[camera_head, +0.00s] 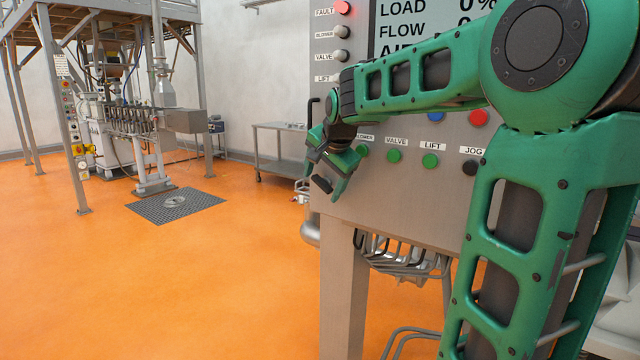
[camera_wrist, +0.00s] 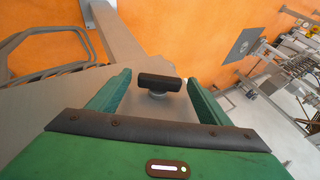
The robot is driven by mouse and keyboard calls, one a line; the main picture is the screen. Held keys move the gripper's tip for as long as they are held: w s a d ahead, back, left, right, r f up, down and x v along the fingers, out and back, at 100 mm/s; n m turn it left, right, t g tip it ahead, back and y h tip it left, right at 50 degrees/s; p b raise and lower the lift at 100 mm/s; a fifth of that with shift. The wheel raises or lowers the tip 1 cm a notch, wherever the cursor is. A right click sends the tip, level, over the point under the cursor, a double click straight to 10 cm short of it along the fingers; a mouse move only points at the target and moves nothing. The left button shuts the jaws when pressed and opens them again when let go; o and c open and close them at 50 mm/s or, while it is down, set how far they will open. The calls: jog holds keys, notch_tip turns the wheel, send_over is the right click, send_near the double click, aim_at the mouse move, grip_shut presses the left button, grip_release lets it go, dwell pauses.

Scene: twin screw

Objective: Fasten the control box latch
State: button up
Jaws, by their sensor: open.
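The control box (camera_head: 400,210) is a grey metal cabinet standing right of centre in the head view. Its latch (camera_wrist: 160,82) shows in the wrist view as a short black bar on a round grey base, fixed to the box's grey side. My gripper (camera_head: 332,178) is open at the box's left edge in the head view. In the wrist view its two green fingers (camera_wrist: 158,86) stand on either side of the latch, with visible gaps. A dark piece between the fingers in the head view looks like the latch. The wrist view does not show how near the fingertips are in depth.
The box front carries a red lamp (camera_head: 342,7), knobs, a display and coloured buttons (camera_head: 430,160). A black handle (camera_head: 311,111) sticks out at its left edge. Cables (camera_head: 400,258) hang below. The orange floor (camera_head: 220,270) to the left is clear; a metal table (camera_head: 275,130) stands behind.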

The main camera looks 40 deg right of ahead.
jog(key=c, duration=1)
jog(key=shift+c, duration=0.2)
jog(key=shift+w+r, duration=0.1)
jog(key=shift+w+a+g+h, duration=0.1)
jog(key=shift+w+g+h, duration=0.15)
jog(key=shift+g, duration=0.75)
jog(key=shift+w+a+r+n+g+h, duration=0.1)
jog(key=shift+n+g+h, duration=0.25)
jog(key=shift+g, duration=0.45)
jog(key=shift+w+a+r+n+g+h, duration=0.1)
jog(key=shift+n+g+h, duration=0.2)
jog(key=shift+g, duration=0.5)
jog(key=shift+d+g, duration=0.1)
jog(key=shift+g, duration=0.2)
